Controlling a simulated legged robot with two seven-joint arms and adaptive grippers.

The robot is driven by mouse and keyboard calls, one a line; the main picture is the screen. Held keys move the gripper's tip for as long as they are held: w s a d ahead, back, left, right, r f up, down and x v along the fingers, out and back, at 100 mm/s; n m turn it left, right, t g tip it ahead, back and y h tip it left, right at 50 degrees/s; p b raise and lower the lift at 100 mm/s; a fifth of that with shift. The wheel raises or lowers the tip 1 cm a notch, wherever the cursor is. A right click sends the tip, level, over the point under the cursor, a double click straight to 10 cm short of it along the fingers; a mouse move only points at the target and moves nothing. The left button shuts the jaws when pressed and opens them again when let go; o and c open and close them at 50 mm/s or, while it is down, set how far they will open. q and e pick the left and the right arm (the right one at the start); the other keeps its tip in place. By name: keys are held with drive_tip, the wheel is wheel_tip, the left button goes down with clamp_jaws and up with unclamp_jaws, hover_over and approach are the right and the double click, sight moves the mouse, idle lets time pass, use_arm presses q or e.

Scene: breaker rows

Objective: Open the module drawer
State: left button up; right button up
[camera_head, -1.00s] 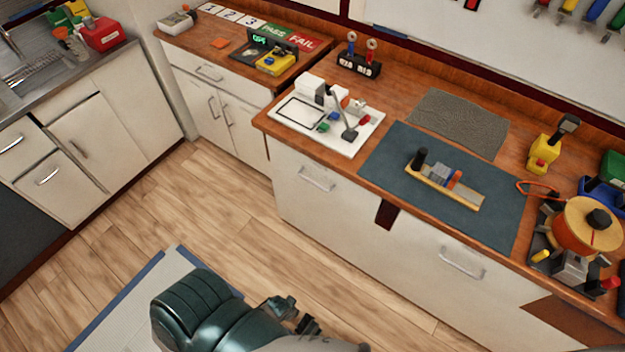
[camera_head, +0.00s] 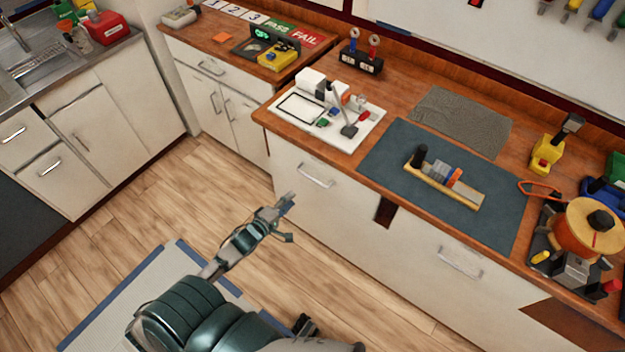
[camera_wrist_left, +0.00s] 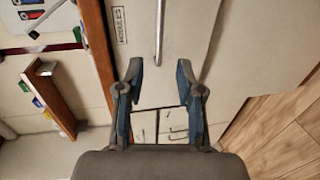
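The module drawer (camera_head: 305,195) is a shut, cream-white front below the worktop, under the white tray. It has a horizontal metal handle (camera_head: 317,176). In the left wrist view, the drawer front (camera_wrist_left: 185,35) carries a dark-lettered label (camera_wrist_left: 120,27) beside the handle (camera_wrist_left: 158,35), which runs vertically there. My left gripper (camera_head: 288,217) is low in front of the drawer's left part, apart from the handle. In the left wrist view the fingers (camera_wrist_left: 160,70) are spread and empty, with the handle beyond them, roughly between their lines. My right gripper does not show clearly.
The worktop edge (camera_wrist_left: 97,50) runs close beside the left gripper in the wrist view. A white tray (camera_head: 350,143) and a blue-grey mat (camera_head: 400,145) lie on top. Another drawer handle (camera_head: 460,262) is further right.

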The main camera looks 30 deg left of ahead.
sight(313, 179)
use_arm(q)
drive_tip(key=shift+b+x, duration=1.2)
drive_tip(key=shift+x, duration=5.85)
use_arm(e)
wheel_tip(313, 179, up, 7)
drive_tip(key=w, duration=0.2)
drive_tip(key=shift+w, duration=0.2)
use_arm(q)
drive_tip(key=shift+f, duration=0.1)
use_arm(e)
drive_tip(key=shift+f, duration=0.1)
use_arm(q)
drive_tip(key=shift+s, duration=0.1)
clamp_jaws()
